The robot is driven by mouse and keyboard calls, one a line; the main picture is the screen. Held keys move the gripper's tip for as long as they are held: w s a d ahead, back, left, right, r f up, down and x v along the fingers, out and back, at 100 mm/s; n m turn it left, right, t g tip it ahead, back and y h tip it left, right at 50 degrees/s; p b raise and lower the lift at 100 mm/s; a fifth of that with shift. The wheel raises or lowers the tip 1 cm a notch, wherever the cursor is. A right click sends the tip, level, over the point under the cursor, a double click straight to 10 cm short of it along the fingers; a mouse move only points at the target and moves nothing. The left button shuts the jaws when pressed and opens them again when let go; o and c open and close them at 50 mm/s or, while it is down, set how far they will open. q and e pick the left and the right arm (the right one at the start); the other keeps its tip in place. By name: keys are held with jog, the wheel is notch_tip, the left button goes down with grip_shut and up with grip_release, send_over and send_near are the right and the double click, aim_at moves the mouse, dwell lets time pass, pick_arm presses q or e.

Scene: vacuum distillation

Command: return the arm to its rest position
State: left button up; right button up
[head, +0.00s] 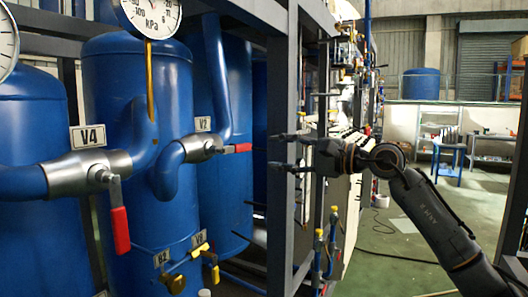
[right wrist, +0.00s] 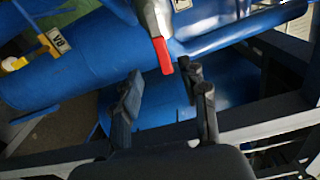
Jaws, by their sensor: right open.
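My right arm (head: 432,215) reaches in from the right of the head view, with its forearm sloping up and left. My right gripper (head: 276,151) is open and empty, fingers pointing left, by the dark upright frame post. The fingers also show in the right wrist view (right wrist: 166,88), spread apart with nothing between them. The V2 valve's red handle (head: 239,148) is left of the fingertips in the head view, with a visible gap. A red valve handle (right wrist: 162,56) hangs just beyond the fingers in the right wrist view. My left gripper is not in view.
Blue tanks (head: 140,90) fill the left, with the V4 valve's red handle (head: 120,230) and a pressure gauge (head: 152,14). The dark post (head: 281,80) stands close to the gripper. Yellow-handled small valves (head: 175,283) sit low. Green floor (head: 400,270) is open at right.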

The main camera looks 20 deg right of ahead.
jog(key=shift+s+d, duration=0.2)
jog(key=shift+s, duration=0.1)
